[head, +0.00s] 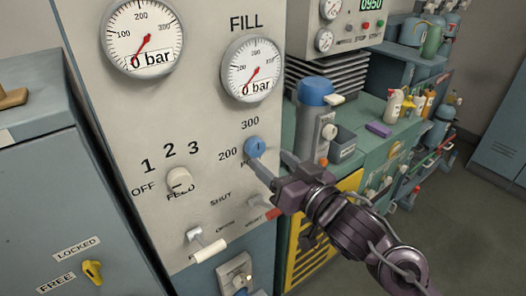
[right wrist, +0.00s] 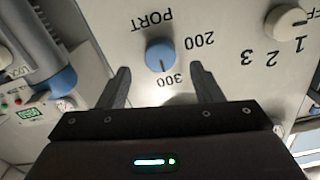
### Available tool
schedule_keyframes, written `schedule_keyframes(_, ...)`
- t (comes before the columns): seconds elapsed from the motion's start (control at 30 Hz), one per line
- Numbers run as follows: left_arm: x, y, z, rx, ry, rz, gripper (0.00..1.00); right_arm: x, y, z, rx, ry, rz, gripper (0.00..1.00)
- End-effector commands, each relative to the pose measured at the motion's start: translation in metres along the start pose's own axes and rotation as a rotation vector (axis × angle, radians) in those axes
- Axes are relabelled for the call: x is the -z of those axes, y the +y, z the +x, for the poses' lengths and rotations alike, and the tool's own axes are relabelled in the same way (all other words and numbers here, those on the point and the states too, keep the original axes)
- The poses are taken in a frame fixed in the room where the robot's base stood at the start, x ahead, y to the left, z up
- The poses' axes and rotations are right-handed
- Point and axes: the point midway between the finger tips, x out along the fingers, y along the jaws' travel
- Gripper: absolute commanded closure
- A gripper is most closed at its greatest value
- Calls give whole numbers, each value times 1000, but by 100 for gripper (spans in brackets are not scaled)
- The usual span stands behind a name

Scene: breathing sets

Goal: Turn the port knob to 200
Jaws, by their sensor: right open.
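The blue port knob (head: 255,147) sits on the grey panel, with 200 printed to its left and 300 above it. In the right wrist view the knob (right wrist: 160,54) appears upside down, and its dark mark points to 300. My right gripper (head: 270,165) is open in front of the panel at the knob. In the right wrist view its fingers (right wrist: 159,70) stand apart on either side of the knob, with gaps; the knob lies just beyond the fingertips. Its PORT label is partly hidden by a finger in the head view. My left gripper is not in view.
The white feed knob (head: 179,181) is left of the port knob. A white-handled lever (head: 208,250) and a red-handled lever (head: 272,214) stick out below. Two gauges read 0 bar; one is the fill gauge (head: 252,70). A blue-capped cylinder (head: 314,115) stands to the right.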

Motion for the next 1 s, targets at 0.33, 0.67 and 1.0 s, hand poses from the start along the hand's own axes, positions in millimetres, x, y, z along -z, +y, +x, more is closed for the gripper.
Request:
schedule_keyframes(0.33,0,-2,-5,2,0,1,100,0,0,40,-1,0,-1,41)
schedule_keyframes(0.67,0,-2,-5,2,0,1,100,0,0,42,-1,-1,-1,47)
schedule_keyframes(1.0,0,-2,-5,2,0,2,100,0,0,42,-2,-1,-2,85)
